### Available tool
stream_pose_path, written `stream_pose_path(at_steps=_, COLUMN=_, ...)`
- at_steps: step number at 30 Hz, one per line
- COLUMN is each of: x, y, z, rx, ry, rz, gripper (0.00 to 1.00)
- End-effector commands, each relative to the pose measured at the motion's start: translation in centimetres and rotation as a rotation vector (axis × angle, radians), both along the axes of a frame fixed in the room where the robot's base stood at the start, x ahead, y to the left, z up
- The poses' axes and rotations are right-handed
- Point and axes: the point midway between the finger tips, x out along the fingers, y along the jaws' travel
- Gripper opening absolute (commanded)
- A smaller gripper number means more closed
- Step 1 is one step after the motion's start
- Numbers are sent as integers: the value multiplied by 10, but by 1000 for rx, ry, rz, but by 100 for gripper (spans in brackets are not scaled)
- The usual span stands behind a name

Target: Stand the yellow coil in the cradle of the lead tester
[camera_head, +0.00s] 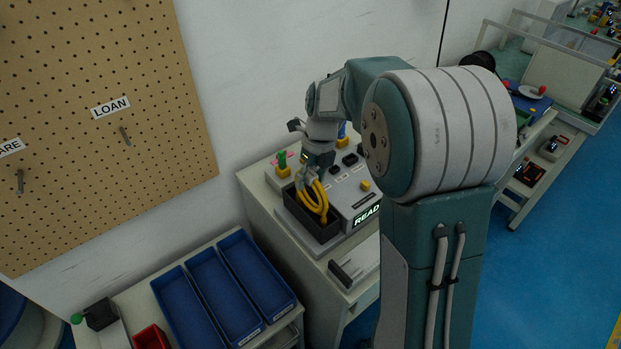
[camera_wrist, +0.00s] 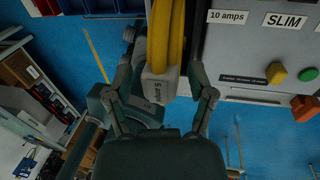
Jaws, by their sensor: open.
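The yellow coil (camera_head: 322,204) stands upright in the black open-topped cradle (camera_head: 297,228) of the lead tester, a grey box (camera_head: 352,204) with a lit READ display. My gripper (camera_head: 310,176) is directly above the cradle, at the top of the coil. In the wrist view, the coil (camera_wrist: 177,35) and its grey printed block (camera_wrist: 158,88) lie between the two fingers of my open gripper (camera_wrist: 161,72). The fingers appear apart from the block. The cradle floor under the coil is hidden.
Blue bins (camera_head: 224,291) stand on a lower bench in front. A pegboard (camera_head: 95,120) with a LOAN label hangs on the left wall. Green and yellow knobs (camera_head: 283,165) stand at the tester's back left. A cart (camera_head: 535,130) is at right, with blue floor between.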

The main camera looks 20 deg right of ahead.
Motion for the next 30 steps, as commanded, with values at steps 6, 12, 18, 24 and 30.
stream_pose_path(at_steps=6, x=2, y=-4, z=19, rx=-1, ry=-3, rz=-1, gripper=70)
stream_pose_path(at_steps=12, x=6, y=-11, z=61, rx=-1, ry=-5, rz=-2, gripper=70)
stream_pose_path(at_steps=18, x=9, y=-17, z=97, rx=0, ry=-2, rz=0, gripper=70)
stream_pose_path(at_steps=24, x=10, y=-20, z=115, rx=0, ry=0, rz=0, gripper=70)
stream_pose_path(at_steps=30, x=10, y=-21, z=116, rx=-1, ry=2, rz=0, gripper=70)
